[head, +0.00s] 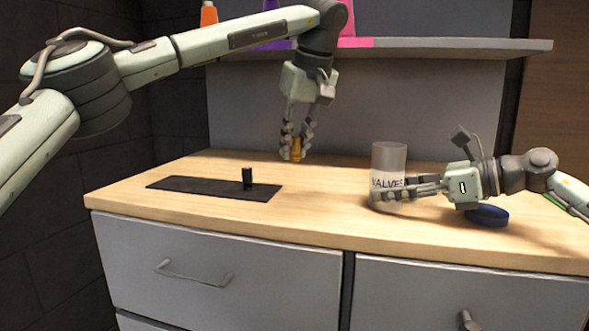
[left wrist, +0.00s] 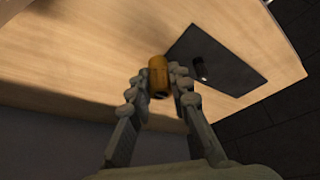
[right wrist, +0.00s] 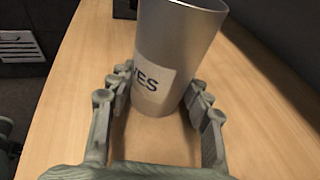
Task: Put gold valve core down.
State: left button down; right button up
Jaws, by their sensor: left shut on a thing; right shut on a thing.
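The gold valve core (head: 297,148) is a small golden cylinder between the fingertips of my left gripper (head: 296,150). The gripper points down and is shut on it, near the back of the wooden worktop. It also shows in the left wrist view (left wrist: 158,76), between the fingers. My right gripper (head: 395,190) is shut on a grey cup labelled VALVES (head: 389,157) at the right of the worktop. In the right wrist view the cup (right wrist: 176,50) stands between the fingers, and its inside is hidden.
A black mat (head: 205,187) with a small upright black piece (head: 247,178) lies at the left of the worktop (head: 310,215). A dark blue round object (head: 487,216) lies under my right wrist. A shelf (head: 450,47) runs above the back. The worktop's middle is clear.

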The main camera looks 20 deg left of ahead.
pick_arm(q)
jog(key=shift+r, duration=1.15)
jog(key=w+d+r+m+t+h, duration=0.1)
jog(key=d+r+m+h, duration=0.1)
jog(key=d+r+m, duration=0.45)
jog(key=d+r+m+h, duration=0.1)
jog(key=d+r+m, duration=0.15)
jog(key=d, duration=0.65)
jog(key=shift+d+f, duration=0.15)
jog(key=shift+f, duration=2.7)
jog(key=c, duration=1.3)
grip_release()
